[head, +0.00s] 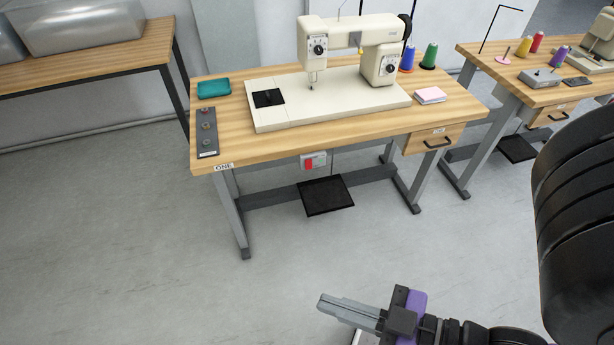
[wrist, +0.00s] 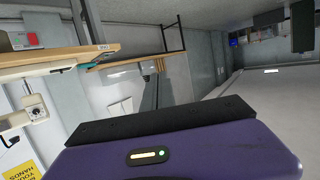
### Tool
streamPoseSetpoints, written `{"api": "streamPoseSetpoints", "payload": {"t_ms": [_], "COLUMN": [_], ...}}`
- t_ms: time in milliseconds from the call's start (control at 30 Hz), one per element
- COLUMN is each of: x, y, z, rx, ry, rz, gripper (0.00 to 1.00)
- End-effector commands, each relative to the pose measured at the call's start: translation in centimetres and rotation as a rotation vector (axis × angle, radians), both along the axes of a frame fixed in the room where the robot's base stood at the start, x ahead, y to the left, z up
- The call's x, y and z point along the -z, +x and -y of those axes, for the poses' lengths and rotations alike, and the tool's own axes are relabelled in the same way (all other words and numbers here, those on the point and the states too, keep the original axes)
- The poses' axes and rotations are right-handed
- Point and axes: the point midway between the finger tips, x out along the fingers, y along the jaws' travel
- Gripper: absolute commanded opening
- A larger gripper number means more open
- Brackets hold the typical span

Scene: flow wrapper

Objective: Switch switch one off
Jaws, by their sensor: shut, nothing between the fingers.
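A small grey switch box (head: 314,160) with a red part on its left side is fixed under the front edge of the sewing table labelled ONE (head: 224,167). Which way the switch is set is too small to tell. My gripper (head: 322,305) is shut and empty, low in front of the table and well apart from the switch box. Its purple body (wrist: 180,155) fills the bottom of the wrist view; its fingertips are hidden there.
A cream sewing machine (head: 345,50) stands on the table. A black pedal (head: 326,196) hangs low below the switch box, between the table legs. The floor at left is clear.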

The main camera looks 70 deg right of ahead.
Motion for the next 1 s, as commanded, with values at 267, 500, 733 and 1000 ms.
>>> {"api": "streamPoseSetpoints", "payload": {"t_ms": [267,500,733,1000], "x": [5.6,15.1,20.8,22.5], "y": [3.2,9.9,13.7,13.8], "z": [2.1,10.3,22.0,30.6], "rx": [0.188,0.575,0.862,0.989], "ry": [0.224,0.72,1.148,1.395], "rz": [0.042,0.223,0.513,0.753], "gripper": [0.0,0.0,0.0,0.0]}}
